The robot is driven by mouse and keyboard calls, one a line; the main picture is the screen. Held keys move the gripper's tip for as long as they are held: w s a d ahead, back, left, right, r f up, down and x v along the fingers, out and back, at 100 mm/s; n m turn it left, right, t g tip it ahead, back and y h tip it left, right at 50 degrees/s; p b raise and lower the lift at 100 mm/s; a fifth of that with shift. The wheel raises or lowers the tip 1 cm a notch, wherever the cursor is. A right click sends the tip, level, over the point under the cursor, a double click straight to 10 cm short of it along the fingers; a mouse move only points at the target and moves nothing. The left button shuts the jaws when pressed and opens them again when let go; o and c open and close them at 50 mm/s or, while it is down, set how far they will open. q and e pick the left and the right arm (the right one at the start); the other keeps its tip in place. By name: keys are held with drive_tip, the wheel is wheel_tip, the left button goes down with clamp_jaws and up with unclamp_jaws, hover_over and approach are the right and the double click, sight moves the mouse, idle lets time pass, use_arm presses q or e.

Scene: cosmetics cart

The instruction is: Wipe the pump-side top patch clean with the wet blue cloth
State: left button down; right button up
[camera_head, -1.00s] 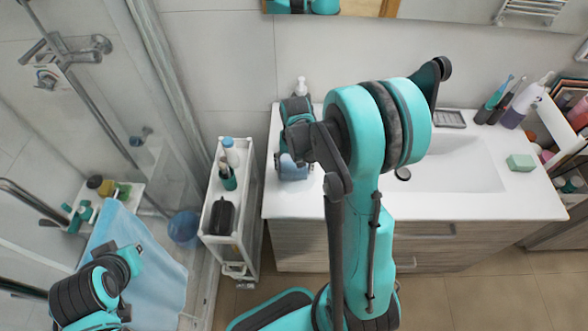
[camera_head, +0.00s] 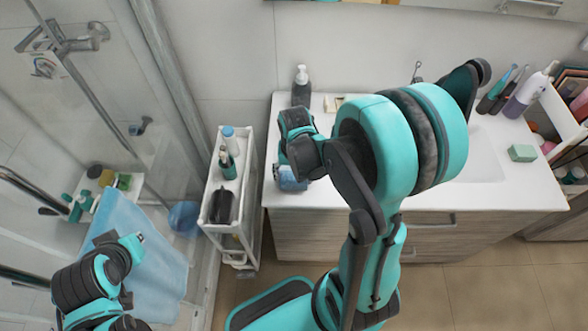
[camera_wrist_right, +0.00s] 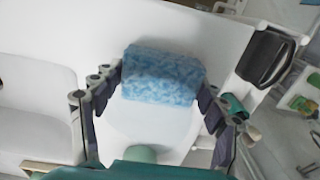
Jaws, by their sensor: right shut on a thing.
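The blue mottled cloth (camera_head: 291,180) is at the left front part of the white washstand top (camera_head: 330,196). My right gripper (camera_head: 288,160) is shut on it from above. In the right wrist view the cloth (camera_wrist_right: 162,75) sits between the two fingers, held as a thick block. A pale rounded patch (camera_wrist_right: 150,128) shows on the top beside the cloth in that view. I cannot tell whether the cloth touches the top. The dark pump bottle (camera_head: 301,90) stands upright at the back left of the top. My left gripper (camera_head: 132,248) is at the lower left, its fingers unclear.
A white cart (camera_head: 211,187) with bottles and a black case (camera_head: 221,206) stands left of the washstand. A green sponge (camera_head: 522,152) and upright toiletries (camera_head: 505,95) are on the right. A light blue towel (camera_head: 150,265) hangs at left. My right arm hides much of the basin.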

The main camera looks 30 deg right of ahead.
drive_tip(key=shift+s+a, duration=0.25)
drive_tip(key=shift+s, duration=0.15)
wheel_tip(320, 180, up, 7)
drive_tip(key=p, duration=0.5)
drive_tip(key=shift+p, duration=0.35)
drive_tip(key=shift+f, duration=0.1)
